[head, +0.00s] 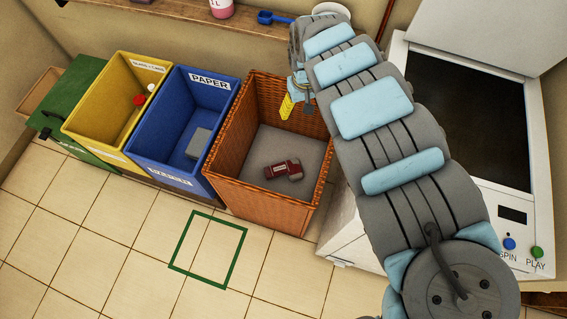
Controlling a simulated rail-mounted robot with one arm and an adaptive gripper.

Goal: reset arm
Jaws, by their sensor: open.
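My arm reaches from the lower right up to the top middle in the head view. My gripper (297,105) is at its far end and points down over the back of the brown wicker basket (215,161). A yellow finger-like part shows at its left and a darker part at its right. It is small and partly hidden by my arm, and I see nothing held in it. A dark red and grey item (284,170) lies on the basket floor, well apart from my gripper.
Left of the basket stand a blue PAPER bin (172,176) holding a grey block, a yellow bin (93,149) with small items, and a green bin (67,108). A white machine (520,215) is at right. A shelf (185,14) runs behind. The front floor is clear.

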